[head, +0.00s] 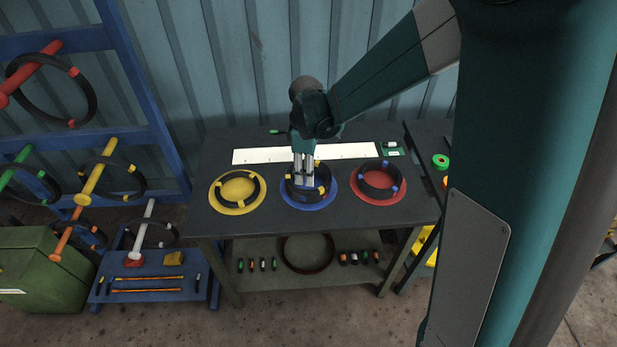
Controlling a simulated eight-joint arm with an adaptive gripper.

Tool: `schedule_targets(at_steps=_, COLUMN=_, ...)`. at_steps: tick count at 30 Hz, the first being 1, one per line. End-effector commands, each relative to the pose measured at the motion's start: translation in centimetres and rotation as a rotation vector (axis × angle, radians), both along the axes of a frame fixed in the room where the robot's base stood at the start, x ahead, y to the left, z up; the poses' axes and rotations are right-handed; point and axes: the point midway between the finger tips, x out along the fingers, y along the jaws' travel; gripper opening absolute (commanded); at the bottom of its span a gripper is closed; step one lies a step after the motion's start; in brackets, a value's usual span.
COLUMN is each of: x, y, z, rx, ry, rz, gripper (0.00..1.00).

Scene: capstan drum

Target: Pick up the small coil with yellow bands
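A black coil with yellow bands (321,192) stands on a blue disc (302,207) in the middle of the table. The gripper hides part of that coil.
A black coil with blue bands (379,192) stands on a red disc (361,201) at right. A white strip (262,156) lies behind the discs on the dark table (222,147). A blue rack (150,125) with coils on coloured pegs stands left; a green bin (45,262) is lower left.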

Motion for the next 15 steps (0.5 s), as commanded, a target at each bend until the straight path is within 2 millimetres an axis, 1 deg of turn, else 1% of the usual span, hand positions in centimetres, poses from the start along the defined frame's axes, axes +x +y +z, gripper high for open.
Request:
schedule_targets(at_steps=4, x=0.16, y=0.25, z=-0.48, rx=-0.001, ry=0.007, rz=0.014, gripper=0.32)
schedule_targets(at_steps=15, x=0.15, y=0.23, z=-0.60, rx=-0.002, ry=0.007, rz=0.014, gripper=0.32)
